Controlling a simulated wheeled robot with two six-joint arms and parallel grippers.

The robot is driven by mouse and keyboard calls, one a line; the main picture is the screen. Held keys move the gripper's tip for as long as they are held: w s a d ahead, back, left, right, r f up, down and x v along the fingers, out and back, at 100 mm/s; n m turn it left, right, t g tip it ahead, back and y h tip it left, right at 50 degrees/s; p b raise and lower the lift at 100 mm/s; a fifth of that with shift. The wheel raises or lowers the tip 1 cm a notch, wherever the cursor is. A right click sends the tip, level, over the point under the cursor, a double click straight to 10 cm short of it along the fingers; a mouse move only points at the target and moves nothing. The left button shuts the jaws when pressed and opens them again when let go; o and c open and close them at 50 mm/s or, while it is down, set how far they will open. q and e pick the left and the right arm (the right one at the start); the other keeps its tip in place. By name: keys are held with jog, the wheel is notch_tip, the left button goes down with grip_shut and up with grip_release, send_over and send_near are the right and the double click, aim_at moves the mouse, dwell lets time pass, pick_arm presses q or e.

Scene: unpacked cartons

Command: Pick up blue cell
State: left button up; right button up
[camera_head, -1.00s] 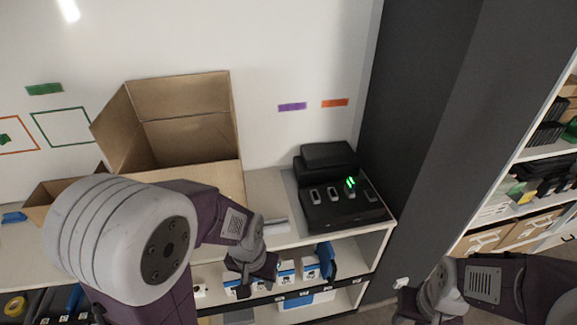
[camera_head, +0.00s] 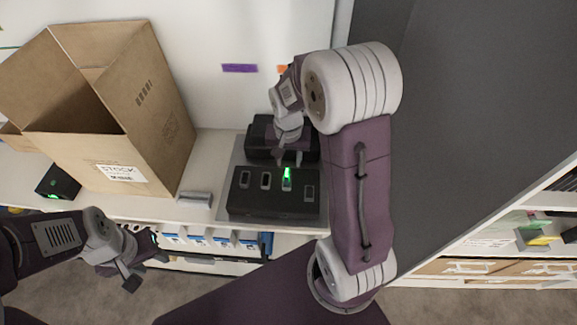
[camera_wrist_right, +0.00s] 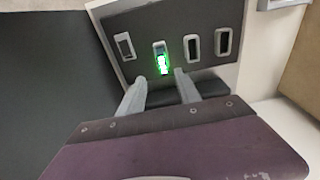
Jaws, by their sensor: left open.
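A black charger (camera_head: 272,205) with a row of slots sits on the shelf top. One slot holds a cell (camera_head: 287,180) with a bright green light; it also shows in the right wrist view (camera_wrist_right: 162,62). I see no blue on it, and the other slots look empty. My right gripper (camera_head: 290,158) is above the charger, pointing down at the lit cell. In the right wrist view its two fingers (camera_wrist_right: 160,78) are apart with nothing between them, and the lit cell lies just beyond their tips. My left gripper (camera_head: 146,266) is open, low at the left in front of the shelf.
An open cardboard box (camera_head: 150,110) stands left of the charger. A small grey item (camera_head: 195,199) lies between them. A small black device (camera_head: 58,182) with a green light is further left. White and blue boxes (camera_head: 198,237) fill the lower shelf. A dark pillar (camera_head: 450,120) rises at the right.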

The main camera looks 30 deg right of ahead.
aim_at(286, 172)
jog(key=f, duration=0.4)
jog(key=shift+a+f+p, duration=0.1)
jog(key=shift+a+p, duration=0.15)
jog(key=shift+p, duration=0.15)
jog(key=f, duration=0.2)
jog(key=f+p, duration=0.1)
jog(key=f, duration=0.1)
jog(key=shift+w+a+f, duration=0.1)
jog(key=shift+w+a, duration=0.05)
jog(key=shift+w, duration=0.2)
jog(key=shift+d, duration=0.2)
jog(key=c, duration=0.9)
pick_arm(q)
jog(key=shift+s+a+r, duration=0.2)
jog(key=shift+a+r, duration=0.6)
jog(key=shift+a, duration=0.1)
pick_arm(e)
jog(key=shift+a, duration=0.1)
grip_shut()
